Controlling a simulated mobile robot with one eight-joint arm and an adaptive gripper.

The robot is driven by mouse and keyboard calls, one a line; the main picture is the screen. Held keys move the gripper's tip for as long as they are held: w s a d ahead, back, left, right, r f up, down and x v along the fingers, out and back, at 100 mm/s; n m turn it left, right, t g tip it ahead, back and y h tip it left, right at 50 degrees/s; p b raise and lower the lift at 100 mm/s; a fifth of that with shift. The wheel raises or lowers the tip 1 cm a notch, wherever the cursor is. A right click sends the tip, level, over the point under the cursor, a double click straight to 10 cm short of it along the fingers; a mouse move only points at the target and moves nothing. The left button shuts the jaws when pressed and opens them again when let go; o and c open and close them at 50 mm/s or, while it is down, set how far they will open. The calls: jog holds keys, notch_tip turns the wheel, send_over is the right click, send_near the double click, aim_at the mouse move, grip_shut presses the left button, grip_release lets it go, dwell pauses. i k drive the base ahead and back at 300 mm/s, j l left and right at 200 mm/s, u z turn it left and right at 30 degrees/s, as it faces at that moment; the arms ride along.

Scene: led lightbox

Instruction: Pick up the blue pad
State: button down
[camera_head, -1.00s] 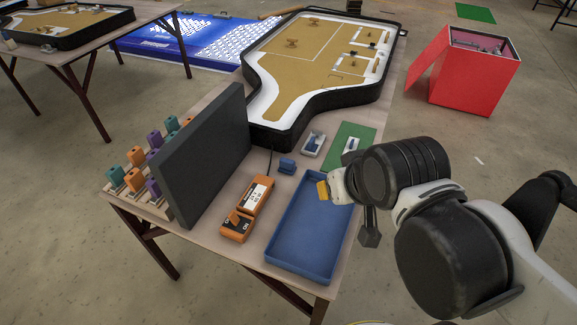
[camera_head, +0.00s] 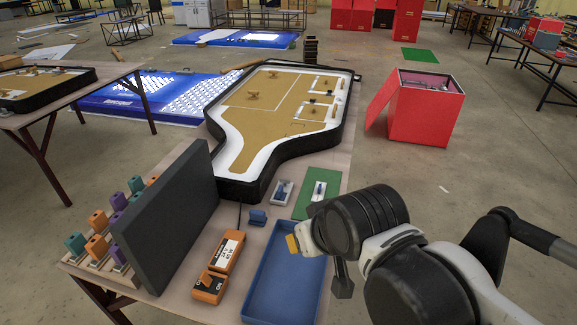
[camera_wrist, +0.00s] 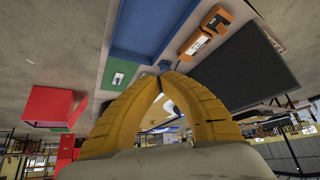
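A small blue block (camera_head: 258,216), the likeliest match for the blue pad, stands on the table behind the blue tray (camera_head: 247,308), near a black cable. In the wrist view, which is upside down, the blue block (camera_wrist: 165,65) shows just beyond my fingertips, partly hidden by them. My gripper (camera_head: 293,243) hangs above the tray's back right part, apart from the block. Its yellow fingers (camera_wrist: 162,76) meet at the tips in the wrist view, with nothing seen between them.
A tall dark panel (camera_head: 168,215) stands at left, with an orange device (camera_head: 222,255) between it and the tray. A grey holder (camera_head: 282,192) and green mat (camera_head: 308,205) lie behind the tray. A black-walled arena (camera_head: 270,120) fills the table's back.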

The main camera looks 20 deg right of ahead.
aim_at(257, 218)
jog(key=l+u, duration=0.25)
jog(key=l, duration=0.25)
jog(key=k+l+u, duration=0.2)
jog(key=l, duration=0.3)
jog(key=l+u, duration=0.25)
jog(key=l, duration=0.25)
jog(key=k+l+u, duration=0.2)
jog(key=l, duration=0.3)
jog(key=i+l+u, duration=0.4)
jog(key=i+l, duration=0.15)
jog(key=i+l+u, duration=0.45)
jog(key=l, duration=0.25)
jog(key=i, duration=0.1)
